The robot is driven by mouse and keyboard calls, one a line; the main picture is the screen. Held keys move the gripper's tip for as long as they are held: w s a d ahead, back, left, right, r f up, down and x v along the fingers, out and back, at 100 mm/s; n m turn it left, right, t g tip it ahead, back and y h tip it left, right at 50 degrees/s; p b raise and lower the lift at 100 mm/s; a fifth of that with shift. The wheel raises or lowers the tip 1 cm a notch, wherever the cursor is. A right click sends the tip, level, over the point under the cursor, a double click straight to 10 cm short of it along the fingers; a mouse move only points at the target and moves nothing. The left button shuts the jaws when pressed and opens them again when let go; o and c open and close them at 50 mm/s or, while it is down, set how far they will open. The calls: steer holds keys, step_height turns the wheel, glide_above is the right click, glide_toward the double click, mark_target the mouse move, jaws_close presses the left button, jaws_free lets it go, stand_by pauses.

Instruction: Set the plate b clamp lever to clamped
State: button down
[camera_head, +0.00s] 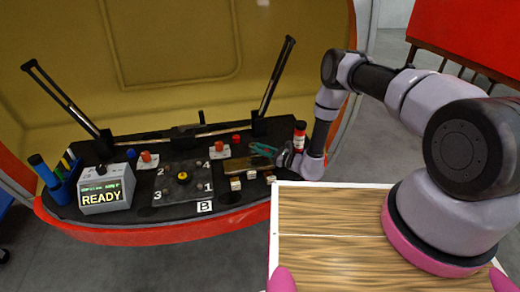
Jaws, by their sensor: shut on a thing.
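The dark plate (182,184) with corner numbers 1 to 4 and a yellow knob lies on the black worktop, behind a white B label (204,207). I cannot make out for sure which part is its clamp lever, or how it is set. Orange-red knobs on white bases (146,157) stand behind the plate, at left and right. My gripper (284,158) is low over the right end of the worktop, beside teal-handled pliers (262,148). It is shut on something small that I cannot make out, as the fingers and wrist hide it.
A grey box reading READY (105,196) and a blue pen holder (62,188) stand at the left. A red-capped bottle (299,134) stands close behind my gripper. Small blocks (251,176) lie left of it. Two dark struts (277,76) rise at the back.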

steer(key=shift+w+a+n+g+y, duration=0.15)
steer(key=shift+n+g+y, duration=0.1)
steer(key=shift+n+g, duration=0.25)
steer(key=shift+w+a+n+g+y, duration=0.15)
steer(key=shift+n+g+y, duration=0.15)
steer(key=shift+g, duration=0.4)
steer(key=c, duration=0.7)
jaws_free()
step_height(320, 180, up, 10)
